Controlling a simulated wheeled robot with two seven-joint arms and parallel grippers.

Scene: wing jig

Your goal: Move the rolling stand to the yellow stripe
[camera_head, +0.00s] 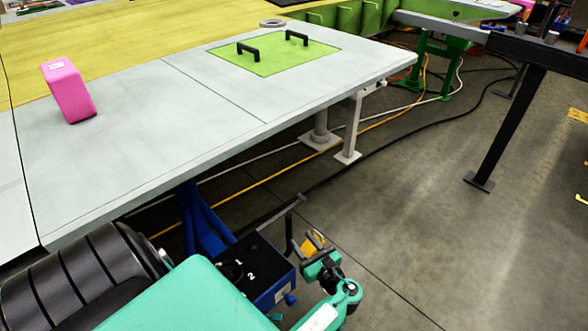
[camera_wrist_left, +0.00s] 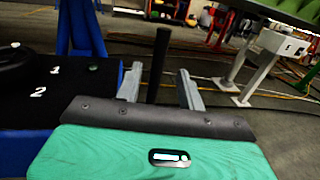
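The rolling stand (camera_head: 262,268) is a blue box with a black top marked 1 and 2, at the bottom middle of the head view. A dark upright post with a grey bar (camera_head: 275,214) rises at its right side. The stand also shows at the left of the left wrist view (camera_wrist_left: 40,95). My left gripper (camera_head: 308,243) is beside the post. In the left wrist view its fingers (camera_wrist_left: 159,88) are apart, with the black post (camera_wrist_left: 157,65) showing between them; contact cannot be told. My right gripper is out of view.
A large grey table (camera_head: 140,150) stands behind and left of the stand, holding a pink block (camera_head: 69,92) and a green plate with black handles (camera_head: 275,54). Cables (camera_head: 410,145) cross the floor. A dark table leg (camera_head: 508,130) stands at right. The floor between is open.

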